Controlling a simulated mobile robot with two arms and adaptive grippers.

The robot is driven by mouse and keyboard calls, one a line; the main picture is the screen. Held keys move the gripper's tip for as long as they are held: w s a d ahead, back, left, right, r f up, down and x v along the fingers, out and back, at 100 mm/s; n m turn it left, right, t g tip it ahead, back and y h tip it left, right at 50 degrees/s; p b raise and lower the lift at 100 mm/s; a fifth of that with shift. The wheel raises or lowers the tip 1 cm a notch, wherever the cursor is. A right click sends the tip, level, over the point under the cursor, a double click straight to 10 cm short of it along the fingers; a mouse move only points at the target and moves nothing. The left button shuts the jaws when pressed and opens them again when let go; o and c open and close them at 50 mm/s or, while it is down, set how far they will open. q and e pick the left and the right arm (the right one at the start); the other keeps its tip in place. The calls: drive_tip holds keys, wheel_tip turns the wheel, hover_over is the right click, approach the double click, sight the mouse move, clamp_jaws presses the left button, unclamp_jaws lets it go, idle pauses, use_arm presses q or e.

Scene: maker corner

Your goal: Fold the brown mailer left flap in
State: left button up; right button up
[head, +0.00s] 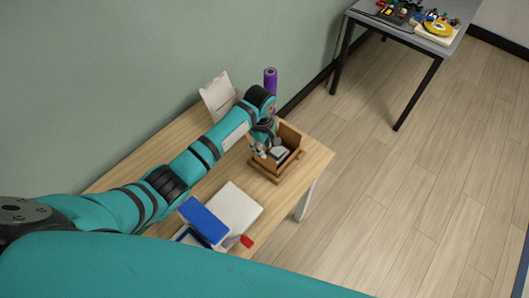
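The brown mailer (290,133) is a small open box near the right end of the wooden table. A panel stands up at its back right, and a grey item (280,153) shows inside it. My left gripper (262,151) is at the box's left side, pointing down, close to the rim. The gripper and wrist cover most of the left flap, so its angle is hidden. The fingers are too small to tell whether they are open or touch the flap. My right gripper is out of view.
On the wooden table (318,158), a purple cylinder (270,78) and a white upright piece (217,95) stand behind my arm. A white and blue box (205,220) and a red object (246,241) lie in front. A grey table (415,35) with parts stands farther off.

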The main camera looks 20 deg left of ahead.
use_arm(q)
drive_tip(key=shift+w+d+f, duration=0.1)
drive_tip(key=shift+f, duration=1.3)
drive_tip(key=shift+w+f, duration=0.1)
drive_tip(key=shift+f, duration=1.25)
clamp_jaws()
